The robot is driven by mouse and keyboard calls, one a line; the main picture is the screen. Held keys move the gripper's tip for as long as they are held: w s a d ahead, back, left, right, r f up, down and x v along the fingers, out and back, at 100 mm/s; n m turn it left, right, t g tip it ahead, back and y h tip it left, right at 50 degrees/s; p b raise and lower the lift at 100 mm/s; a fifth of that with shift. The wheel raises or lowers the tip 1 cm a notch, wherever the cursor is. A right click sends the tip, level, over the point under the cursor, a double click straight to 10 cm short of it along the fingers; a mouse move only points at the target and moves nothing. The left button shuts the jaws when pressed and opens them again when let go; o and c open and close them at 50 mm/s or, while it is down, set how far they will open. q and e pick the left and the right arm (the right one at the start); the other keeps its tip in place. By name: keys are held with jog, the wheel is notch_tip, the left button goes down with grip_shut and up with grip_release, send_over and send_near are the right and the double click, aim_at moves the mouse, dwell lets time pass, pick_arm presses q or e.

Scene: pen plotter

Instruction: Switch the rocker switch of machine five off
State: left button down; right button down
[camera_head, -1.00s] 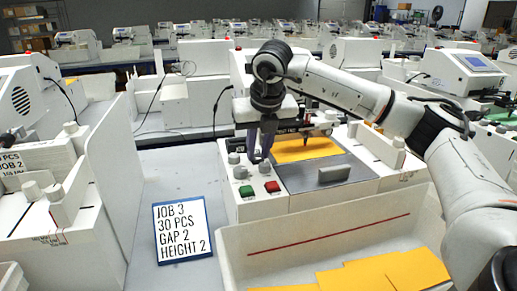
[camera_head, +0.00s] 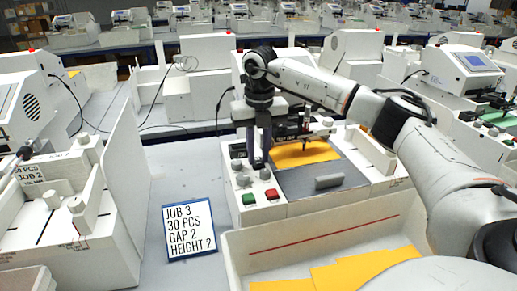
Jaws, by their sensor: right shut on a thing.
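A white plotter machine (camera_head: 310,214) stands in the middle, with grey knobs (camera_head: 242,180), a green button (camera_head: 248,199) and a red button (camera_head: 271,194) on its front left panel. No number five is legible on it. My right gripper (camera_head: 258,164) points down at the back of this panel, among the knobs. Its dark fingers are close together, shut on a small part that they mostly hide, possibly a knob; I cannot tell which. I cannot make out a rocker switch. My left gripper is not in view.
A card reading JOB 3, 30 PCS, GAP 2, HEIGHT 2 (camera_head: 190,229) leans left of the machine. A white bin (camera_head: 240,250) with orange sheets (camera_head: 370,271) stands in front.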

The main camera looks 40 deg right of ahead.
aim_at(259, 163)
jog(key=shift+r, duration=0.1)
jog(key=c, duration=1.6)
grip_release()
jog(key=shift+o, duration=0.2)
notch_tip(259, 163, up, 10)
jog(key=shift+s+a+b, duration=0.15)
jog(key=shift+s+b, duration=0.15)
